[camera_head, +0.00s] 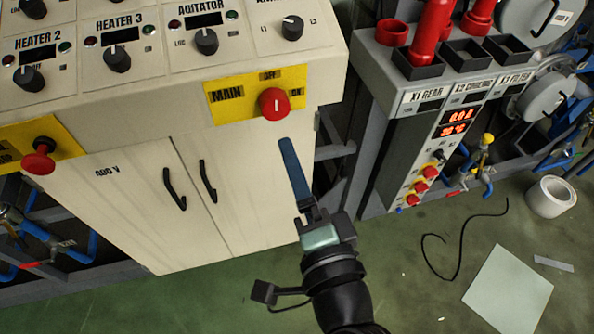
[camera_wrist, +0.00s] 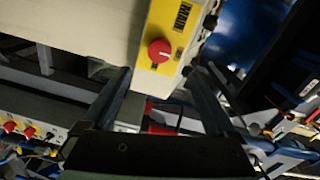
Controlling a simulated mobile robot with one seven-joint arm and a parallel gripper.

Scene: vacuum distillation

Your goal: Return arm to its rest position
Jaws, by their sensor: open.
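My gripper (camera_head: 295,172) is in front of the right part of the beige control cabinet (camera_head: 130,215), below the red MAIN knob (camera_head: 274,103) on its yellow plate. In the head view one blue-grey finger shows clearly and the other is hidden behind it. In the wrist view the gripper (camera_wrist: 160,85) has its two fingers wide apart with nothing between them. The red knob (camera_wrist: 160,51) shows ahead of the fingertips, apart from them. My dark arm comes up from the bottom of the head view.
A grey unit (camera_head: 405,150) with red digital displays stands right of the cabinet, with red cylinders on top. Blue pipes and valves (camera_head: 483,170) lie beyond.

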